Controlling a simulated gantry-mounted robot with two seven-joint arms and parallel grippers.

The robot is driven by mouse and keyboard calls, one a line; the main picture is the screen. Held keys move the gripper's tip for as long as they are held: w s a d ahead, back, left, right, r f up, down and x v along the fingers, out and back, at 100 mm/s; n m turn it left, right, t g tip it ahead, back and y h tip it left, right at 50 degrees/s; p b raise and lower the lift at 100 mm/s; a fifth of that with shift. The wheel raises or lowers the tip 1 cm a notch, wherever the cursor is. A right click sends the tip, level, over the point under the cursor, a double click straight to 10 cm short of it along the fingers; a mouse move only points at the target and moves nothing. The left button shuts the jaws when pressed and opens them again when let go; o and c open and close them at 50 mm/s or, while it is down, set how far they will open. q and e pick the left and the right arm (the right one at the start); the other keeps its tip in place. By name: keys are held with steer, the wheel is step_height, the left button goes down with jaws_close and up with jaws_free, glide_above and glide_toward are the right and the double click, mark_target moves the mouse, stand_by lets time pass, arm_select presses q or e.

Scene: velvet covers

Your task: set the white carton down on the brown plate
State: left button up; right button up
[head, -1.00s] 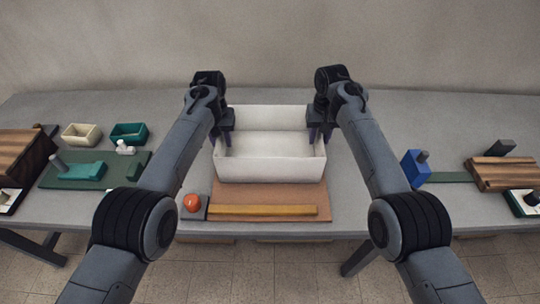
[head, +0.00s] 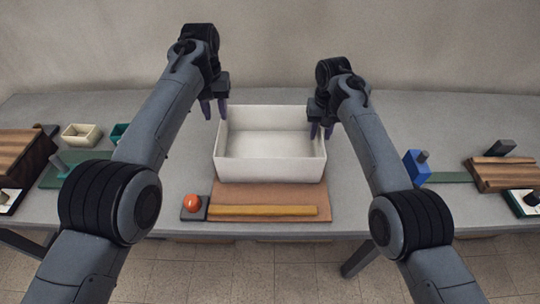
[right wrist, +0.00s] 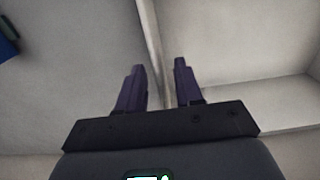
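The white carton (head: 270,170), an open box, sits level at the middle of the table. Its front bottom edge meets the brown plate (head: 270,196), whose back part is hidden beneath or behind it. My right gripper (head: 320,130) is at the carton's right wall. In the right wrist view its fingers (right wrist: 159,88) are spread, with the carton's wall rim (right wrist: 150,40) running between them; a gap shows beside the rim.
A yellow bar (head: 262,211) lies along the plate's front. An orange ball (head: 192,202) sits on a dark block at the left. A blue block (head: 416,167) and a striped wooden board (head: 500,174) are at the right. The table behind the carton is clear.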

step_height(320, 180, up, 10)
steer(key=shift+r, duration=0.1)
stand_by(0.4)
stand_by(0.4)
